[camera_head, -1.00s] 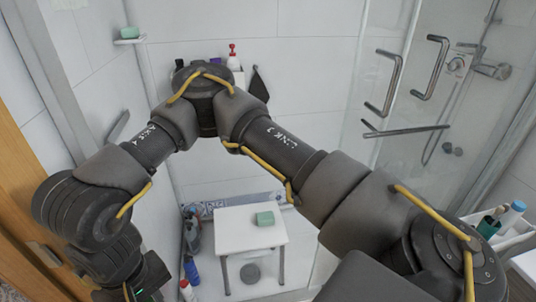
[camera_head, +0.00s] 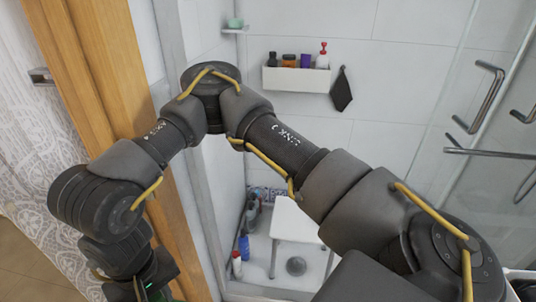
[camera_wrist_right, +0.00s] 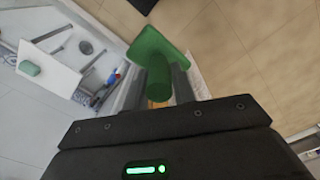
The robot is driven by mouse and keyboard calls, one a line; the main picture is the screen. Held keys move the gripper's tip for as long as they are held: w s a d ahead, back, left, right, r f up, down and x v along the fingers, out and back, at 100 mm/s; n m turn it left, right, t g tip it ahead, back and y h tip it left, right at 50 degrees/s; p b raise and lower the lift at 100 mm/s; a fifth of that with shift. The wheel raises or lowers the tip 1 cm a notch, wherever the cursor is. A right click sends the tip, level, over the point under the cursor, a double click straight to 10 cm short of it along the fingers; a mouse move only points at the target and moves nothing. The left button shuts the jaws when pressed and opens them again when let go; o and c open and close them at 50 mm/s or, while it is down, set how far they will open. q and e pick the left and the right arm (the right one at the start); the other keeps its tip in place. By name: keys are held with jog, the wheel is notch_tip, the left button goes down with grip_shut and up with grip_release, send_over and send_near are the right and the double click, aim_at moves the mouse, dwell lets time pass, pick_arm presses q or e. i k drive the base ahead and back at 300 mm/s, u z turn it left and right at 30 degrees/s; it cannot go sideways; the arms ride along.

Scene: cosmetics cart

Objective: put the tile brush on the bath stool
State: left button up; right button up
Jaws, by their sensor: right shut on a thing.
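The green tile brush (camera_wrist_right: 157,45) is in the right wrist view, with its broad flat head turned away from the camera. My right gripper (camera_wrist_right: 160,86) is shut on its handle and holds it in the air. The white bath stool (camera_head: 287,222) stands low in the shower corner in the head view, partly hidden by my right arm. The stool also shows at the left of the wrist view (camera_wrist_right: 48,55), apart from the brush. In the head view the right gripper's fingers and the brush are out of frame. My left gripper is not in view.
Bottles (camera_head: 244,248) stand on the shower floor left of the stool. A wooden door frame (camera_head: 105,75) stands at left. A shelf (camera_head: 297,79) with bottles hangs above, and the glass door (camera_head: 470,130) is at right.

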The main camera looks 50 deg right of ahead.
aim_at(290, 216)
jog(key=u, duration=0.95)
jog(key=k, duration=1.2)
jog(key=z, duration=1.55)
jog(key=i, duration=1.65)
